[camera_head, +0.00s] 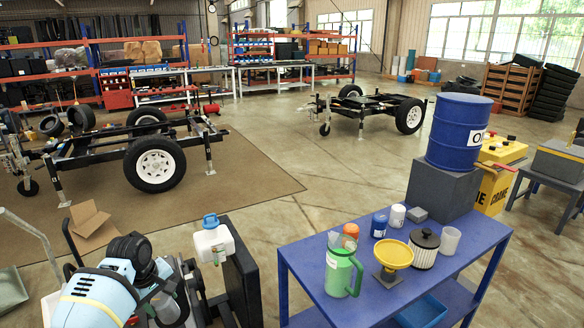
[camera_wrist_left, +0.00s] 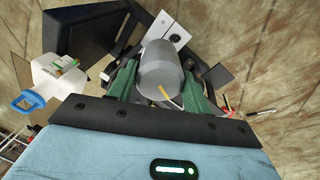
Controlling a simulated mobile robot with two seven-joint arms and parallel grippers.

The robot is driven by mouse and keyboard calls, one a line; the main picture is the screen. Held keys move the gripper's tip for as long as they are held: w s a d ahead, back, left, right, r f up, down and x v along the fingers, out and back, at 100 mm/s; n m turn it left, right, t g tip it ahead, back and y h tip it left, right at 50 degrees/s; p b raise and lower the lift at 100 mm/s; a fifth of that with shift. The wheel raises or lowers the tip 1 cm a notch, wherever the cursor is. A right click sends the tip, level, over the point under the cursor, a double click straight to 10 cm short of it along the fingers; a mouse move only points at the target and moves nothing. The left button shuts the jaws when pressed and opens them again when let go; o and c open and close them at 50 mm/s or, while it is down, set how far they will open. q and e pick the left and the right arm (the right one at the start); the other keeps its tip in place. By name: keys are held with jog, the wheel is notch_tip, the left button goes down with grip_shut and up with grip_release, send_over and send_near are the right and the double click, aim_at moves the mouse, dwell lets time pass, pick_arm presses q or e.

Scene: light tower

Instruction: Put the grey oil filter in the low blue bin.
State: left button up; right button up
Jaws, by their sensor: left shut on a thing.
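My left gripper (camera_wrist_left: 165,70) is shut on a smooth grey cylinder, the grey oil filter (camera_wrist_left: 168,70), seen between its green fingers in the left wrist view. A thin yellowish strip shows at its near end. In the head view my left gripper (camera_head: 165,292) is at the bottom left, left of the blue table and apart from it. A low blue bin (camera_head: 421,312) sits on the table's lower shelf, partly cut off by the frame's bottom edge. My right gripper is not in view.
The blue table (camera_head: 322,258) holds a green jug (camera_head: 342,272), a yellow funnel-like dish (camera_head: 394,254), a black-capped white filter (camera_head: 425,248), a clear cup (camera_head: 450,240) and several small containers. A blue drum (camera_head: 458,130) stands behind. A white jug (camera_head: 212,243) is near my left gripper.

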pick_arm(q)
jog(key=s+d+r+m+h, duration=0.1)
jog(key=s+d+r+m, duration=0.6)
jog(key=s+d+r, duration=0.4)
jog(key=s+d+r+m+g, duration=0.15)
jog(key=s+m, duration=0.25)
jog(key=s, duration=0.7)
jog(key=s+f, duration=0.3)
jog(key=f, duration=1.1)
jog(key=shift+s+a+f, duration=0.25)
jog(key=shift+f, duration=0.05)
jog(key=shift+d, duration=0.1)
